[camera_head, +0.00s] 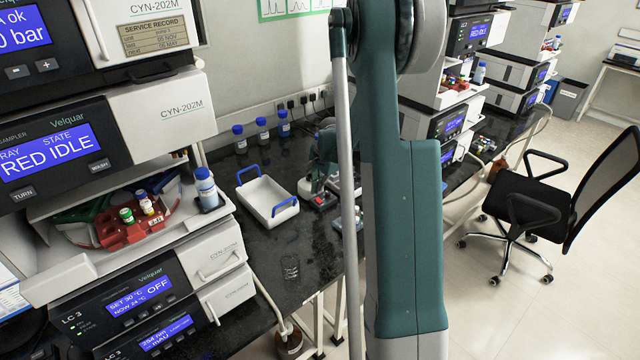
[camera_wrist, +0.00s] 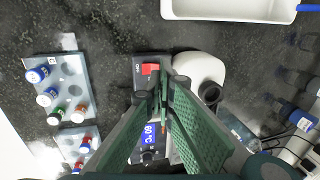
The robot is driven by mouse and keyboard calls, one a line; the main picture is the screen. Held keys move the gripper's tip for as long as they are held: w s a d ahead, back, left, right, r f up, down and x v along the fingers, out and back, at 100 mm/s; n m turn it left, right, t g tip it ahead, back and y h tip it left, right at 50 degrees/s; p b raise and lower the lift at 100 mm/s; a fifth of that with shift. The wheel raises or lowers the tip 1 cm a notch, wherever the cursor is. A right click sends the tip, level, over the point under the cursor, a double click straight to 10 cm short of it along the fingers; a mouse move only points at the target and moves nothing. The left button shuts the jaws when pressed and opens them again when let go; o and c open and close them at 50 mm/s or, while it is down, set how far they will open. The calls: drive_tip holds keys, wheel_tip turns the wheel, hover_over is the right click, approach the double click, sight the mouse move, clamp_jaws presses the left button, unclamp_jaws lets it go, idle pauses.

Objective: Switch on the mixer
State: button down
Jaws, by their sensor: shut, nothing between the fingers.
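The mixer (camera_wrist: 139,92) is a small dark unit on the black bench, with a red switch (camera_wrist: 150,69) at its upper end and a lit blue display (camera_wrist: 149,134) lower down. My gripper (camera_wrist: 164,84) is shut and empty, with its green fingertips over the mixer just beside and below the red switch in the wrist view. I cannot tell whether they touch it. The fingers hide part of the mixer. In the head view, the red switch (camera_head: 320,199) shows small below my gripper (camera_head: 318,188), partly hidden by my arm.
A white tray with blue handles (camera_head: 257,211) stands left of the mixer. A rounded white object (camera_wrist: 205,68) is close to the fingers' right. Racks of capped vials (camera_wrist: 78,75) lie to the left in the wrist view. Blue-capped bottles (camera_head: 262,132) stand by the wall.

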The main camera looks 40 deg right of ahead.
sight(319, 200)
drive_tip(key=shift+x, duration=1.55)
drive_tip(key=shift+w+f+g+b, duration=0.3)
drive_tip(key=shift+f+g+b, duration=0.15)
drive_tip(key=shift+g, duration=0.25)
drive_tip(key=shift+s, duration=0.2)
drive_tip(key=shift+s+r, duration=0.15)
drive_tip(key=shift+s, duration=0.45)
drive_tip(key=shift+r, duration=0.15)
wheel_tip(319, 200, up, 14)
drive_tip(key=w+p, duration=0.1)
drive_tip(key=p, duration=0.1)
drive_tip(key=shift+w+p, duration=0.35)
drive_tip(key=shift+w, duration=0.05)
idle(0.3)
